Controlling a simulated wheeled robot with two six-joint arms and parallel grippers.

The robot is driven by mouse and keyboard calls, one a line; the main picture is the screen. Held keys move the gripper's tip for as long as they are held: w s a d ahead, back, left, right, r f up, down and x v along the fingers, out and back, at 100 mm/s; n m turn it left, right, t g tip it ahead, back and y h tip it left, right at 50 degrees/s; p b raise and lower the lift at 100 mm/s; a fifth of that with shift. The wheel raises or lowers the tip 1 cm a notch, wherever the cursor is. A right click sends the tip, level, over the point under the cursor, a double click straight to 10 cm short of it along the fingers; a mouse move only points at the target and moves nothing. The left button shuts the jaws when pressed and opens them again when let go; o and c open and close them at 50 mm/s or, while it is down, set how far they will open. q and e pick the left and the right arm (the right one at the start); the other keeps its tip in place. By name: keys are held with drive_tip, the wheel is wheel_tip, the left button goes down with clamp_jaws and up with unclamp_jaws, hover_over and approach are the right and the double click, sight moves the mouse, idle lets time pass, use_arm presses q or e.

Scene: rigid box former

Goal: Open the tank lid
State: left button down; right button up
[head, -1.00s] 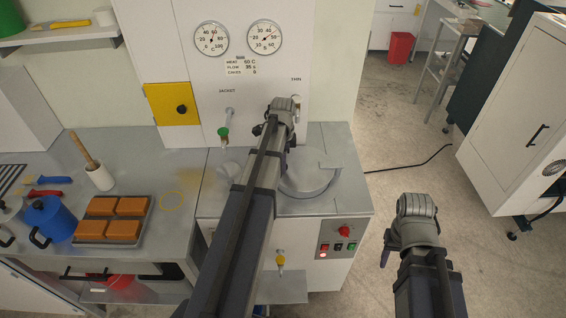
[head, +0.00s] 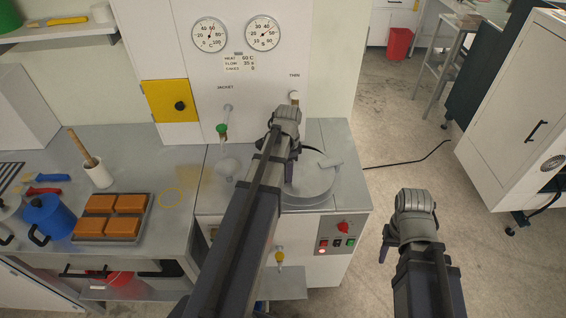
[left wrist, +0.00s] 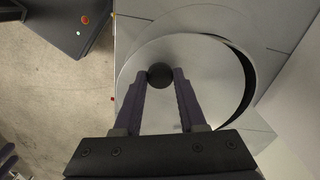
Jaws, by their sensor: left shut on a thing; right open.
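The tank's round grey lid (left wrist: 135,105) fills the middle of the left wrist view, with a black knob (left wrist: 160,75) on it. My left gripper (left wrist: 161,78) is shut on this knob. A dark crescent along the lid's right side shows a gap by the rim; I cannot tell how far the lid is raised. In the head view the round tank top (head: 318,183) is partly hidden by my left arm, and the fingers of my left gripper (head: 290,168) reach down over it. My right gripper (head: 385,250) is open and empty, off the front right of the machine.
The machine's back panel with two gauges (head: 262,34) stands behind the tank, with a green-handled jacket tap (head: 222,129) on it. A control box (head: 338,232) is on the front.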

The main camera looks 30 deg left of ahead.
sight(314, 193)
use_arm(q)
drive_tip(key=d+n, duration=1.3)
drive_tip(key=d, duration=1)
drive_tip(key=shift+d+n, duration=0.15)
drive_tip(key=shift+n, duration=0.15)
drive_tip(key=shift+c, duration=2.4)
unclamp_jaws()
drive_tip(key=shift+r, duration=0.1)
wheel_tip(314, 193, up, 8)
drive_tip(key=p, duration=0.8)
